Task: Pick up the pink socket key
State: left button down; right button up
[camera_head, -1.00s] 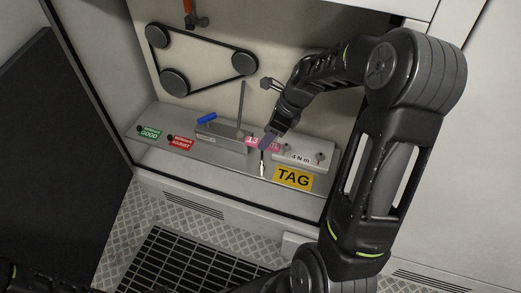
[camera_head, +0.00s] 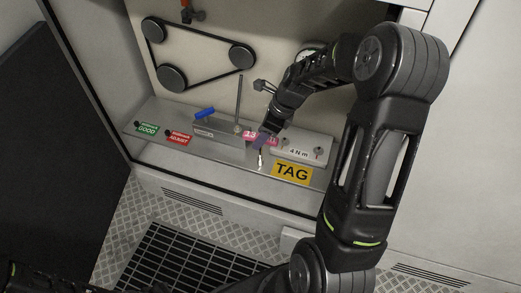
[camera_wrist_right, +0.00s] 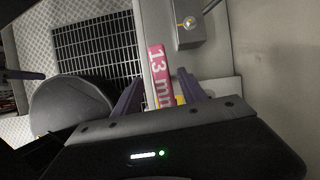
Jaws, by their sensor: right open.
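The pink socket key (camera_head: 271,141), with white 13 mm lettering, is at the shelf inside the open cabinet. In the right wrist view its pink bar (camera_wrist_right: 157,64) runs up between the two purple fingers. My right gripper (camera_head: 262,143) is open at the pink key, one finger on each side of it. It also shows in the right wrist view (camera_wrist_right: 160,88). Whether the fingers touch the key cannot be told. The key's lower part is hidden by the gripper body. My left gripper is not in view.
A 4 N m block (camera_head: 303,151) and a yellow TAG plate (camera_head: 292,172) are right of the key. A blue-handled tool (camera_head: 204,113), an upright rod (camera_head: 239,103), and green (camera_head: 147,128) and red (camera_head: 179,138) labels are left. A belt drive (camera_head: 195,60) is behind.

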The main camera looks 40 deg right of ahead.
aim_at(260, 150)
jog(key=b+x, duration=0.1)
jog(key=x, duration=0.3)
jog(key=shift+w+d+f, duration=0.15)
jog(key=shift+f, duration=0.15)
jog(key=shift+c, duration=0.6)
grip_shut()
dwell(0.9)
